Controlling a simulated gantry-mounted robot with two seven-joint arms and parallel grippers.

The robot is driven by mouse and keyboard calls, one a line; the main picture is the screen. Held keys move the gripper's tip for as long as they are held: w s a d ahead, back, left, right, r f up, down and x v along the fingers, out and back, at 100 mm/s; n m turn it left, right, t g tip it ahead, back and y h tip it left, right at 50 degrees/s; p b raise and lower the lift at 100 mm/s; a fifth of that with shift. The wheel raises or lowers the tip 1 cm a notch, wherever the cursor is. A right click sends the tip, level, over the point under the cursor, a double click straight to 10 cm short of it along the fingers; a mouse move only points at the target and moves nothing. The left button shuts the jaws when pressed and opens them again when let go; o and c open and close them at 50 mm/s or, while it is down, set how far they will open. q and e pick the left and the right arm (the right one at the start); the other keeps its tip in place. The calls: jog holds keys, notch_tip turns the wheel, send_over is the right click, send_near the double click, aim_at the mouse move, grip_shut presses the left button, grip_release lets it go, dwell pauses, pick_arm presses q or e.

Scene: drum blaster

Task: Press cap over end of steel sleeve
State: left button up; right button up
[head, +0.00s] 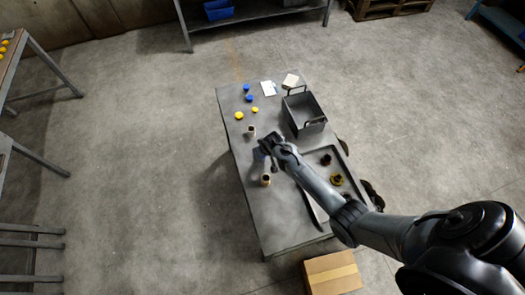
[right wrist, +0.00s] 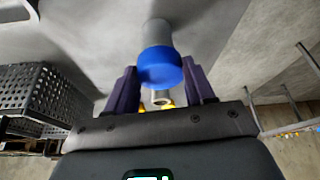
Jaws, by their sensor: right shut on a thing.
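In the right wrist view a blue cap (right wrist: 160,67) is between the two dark fingers of my right gripper (right wrist: 160,88), which is shut on it. A grey steel sleeve (right wrist: 157,33) lies directly beyond the cap, in line with it. The cap hides the sleeve's near end, so I cannot tell how far it is seated. In the head view my right gripper (head: 267,146) is low over the table's left part, between two upright sleeves, one farther (head: 251,131) and one nearer (head: 265,179). The gripper mostly hides the held cap there. My left gripper is not in view.
Two loose blue caps (head: 248,98) and two yellow caps (head: 239,115) lie at the table's far left. A dark bin (head: 303,112) stands at the far right. A tray (head: 310,202) with dark and yellow parts lies under my right arm. The table's near left is clear.

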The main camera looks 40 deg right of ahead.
jog(key=shift+f, duration=0.55)
dwell(1.0)
jog(key=shift+f, duration=0.1)
dwell(0.6)
jog(key=shift+f, duration=0.25)
dwell(0.4)
jog(key=o, duration=1.1)
jog(key=shift+c, duration=0.2)
jog(key=o, duration=0.3)
jog(key=shift+o, duration=0.2)
jog(key=shift+r, duration=0.1)
